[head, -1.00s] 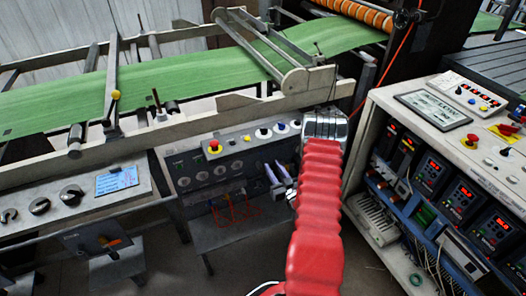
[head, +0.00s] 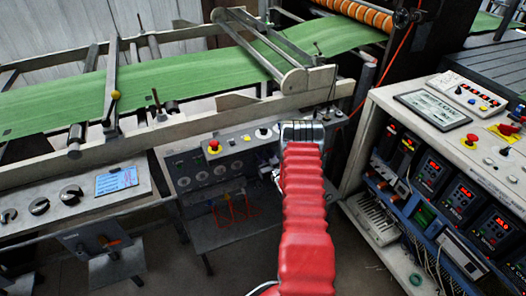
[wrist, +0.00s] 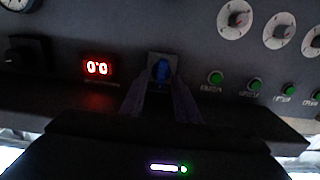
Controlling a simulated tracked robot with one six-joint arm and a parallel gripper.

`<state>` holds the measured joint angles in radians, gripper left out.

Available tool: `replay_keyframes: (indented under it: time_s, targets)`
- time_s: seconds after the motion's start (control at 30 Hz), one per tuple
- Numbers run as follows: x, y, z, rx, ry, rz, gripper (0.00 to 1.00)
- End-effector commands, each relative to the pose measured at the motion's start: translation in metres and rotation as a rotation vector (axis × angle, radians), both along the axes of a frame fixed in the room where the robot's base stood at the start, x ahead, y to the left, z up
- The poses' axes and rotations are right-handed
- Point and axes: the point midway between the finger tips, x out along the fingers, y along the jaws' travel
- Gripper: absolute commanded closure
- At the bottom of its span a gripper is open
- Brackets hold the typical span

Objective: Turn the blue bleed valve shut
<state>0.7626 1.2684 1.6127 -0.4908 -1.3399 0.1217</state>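The blue bleed valve (wrist: 161,70) is a small blue knob on a square plate on the dark panel, in the middle of the wrist view. My gripper (wrist: 161,90) has its two dark fingers apart below the valve, one toward each side of it. The valve lines up with the gap between the fingertips. I cannot tell whether the fingers touch it. In the head view my red arm hides the valve and most of my gripper.
A red 0.0 display (wrist: 97,68) is left of the valve; a row of green buttons (wrist: 216,78) and white dials (wrist: 235,19) is to its right. A dark ledge lies below.

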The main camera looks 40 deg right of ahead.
Motion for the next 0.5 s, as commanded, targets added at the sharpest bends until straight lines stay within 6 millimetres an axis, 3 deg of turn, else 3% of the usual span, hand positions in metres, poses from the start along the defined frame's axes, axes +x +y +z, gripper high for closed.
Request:
replay_keyframes:
  time_s: [0.2,0.5]
  targets:
    - [-0.0001,0.0003,-0.0002,0.000,0.000,0.000,0.72]
    - [-0.0003,0.0004,-0.0002,0.000,0.000,0.000,0.94]
